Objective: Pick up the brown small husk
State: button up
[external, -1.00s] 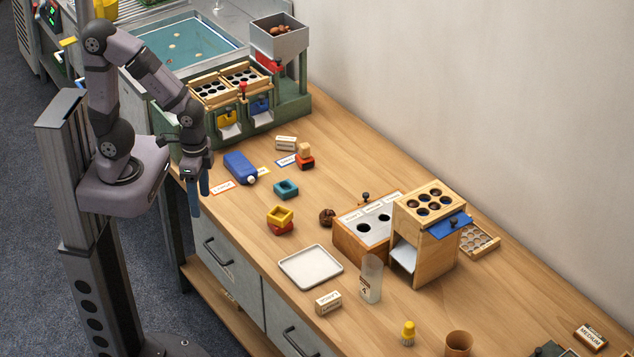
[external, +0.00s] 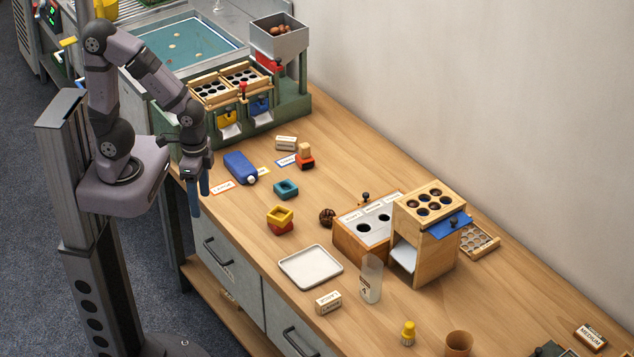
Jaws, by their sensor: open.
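A small brown husk (external: 327,218) lies on the wooden table, just left of a wooden box with round holes (external: 362,238). It is dark and rough, roughly round. My gripper (external: 198,195) hangs at the table's left edge, fingers pointing down, well to the left of the husk. It is open and empty, and its fingers partly overlap in this view.
A clear bag (external: 371,279) and a taller wooden box (external: 437,258) stand right of the tray.

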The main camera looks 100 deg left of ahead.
dwell(0.3)
notch_tip(320, 180, up, 6)
jog(key=f, duration=0.1)
jog(key=w+a+f+n+t+h+b, duration=0.2)
jog(key=w+a+n+h+b, duration=0.1)
jog(key=w+n+b, duration=0.55)
jog(key=w+a+f+n+t+h+b, duration=0.2)
jog(key=w+f+n+b, duration=0.1)
jog(key=w+n+b, duration=0.5)
jog(key=w+a+r+n+t+b, duration=0.1)
jog(key=w+a+n+t+b, duration=0.2)
jog(key=a+n, duration=0.25)
jog(key=w+a+r+n+t+h+b, duration=0.1)
jog(key=w+a+r+n+t+b, duration=0.1)
jog(key=a+n+b, duration=0.3)
jog(key=w+a+r+n+t+b, duration=0.1)
jog(key=w+a+n+t, duration=0.25)
jog(key=a, duration=0.35)
send_near(328, 214)
jog(key=shift+w+d+f+g, duration=0.1)
jog(key=shift+w+f+g, duration=0.15)
jog(key=shift+w+f, duration=0.85)
jog(key=shift+x, duration=3.7)
jog(key=shift+r, duration=0.1)
